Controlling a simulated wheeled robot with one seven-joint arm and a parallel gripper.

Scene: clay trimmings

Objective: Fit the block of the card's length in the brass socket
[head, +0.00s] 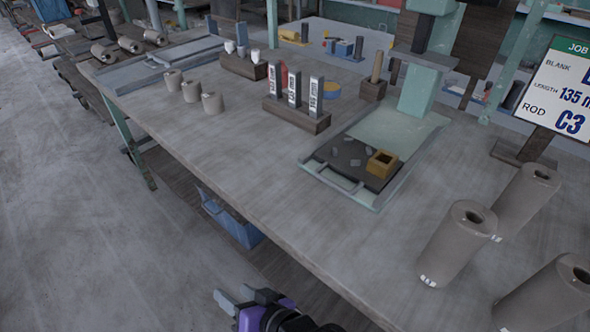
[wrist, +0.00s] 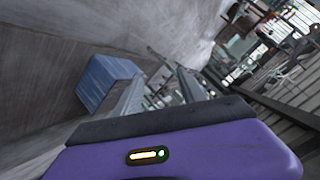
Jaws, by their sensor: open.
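Three upright grey blocks (head: 294,85) with white number labels stand in a dark wooden rack; the numbers are too small to read surely. The brass socket (head: 382,164), a square box with a dark opening, sits on the dark plate of the green fixture; nothing stands in it. My gripper (head: 236,297) is open and empty, low in front of the table's near edge, far from blocks and socket. Its fingers (wrist: 158,88) show in the wrist view.
Grey clay trimmings (head: 354,163) lie on the dark plate (head: 340,150) around the socket. Large hollow clay cylinders (head: 456,243) lie or stand at the right. A blue bin (head: 232,217) is under the table. The table's front middle is clear.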

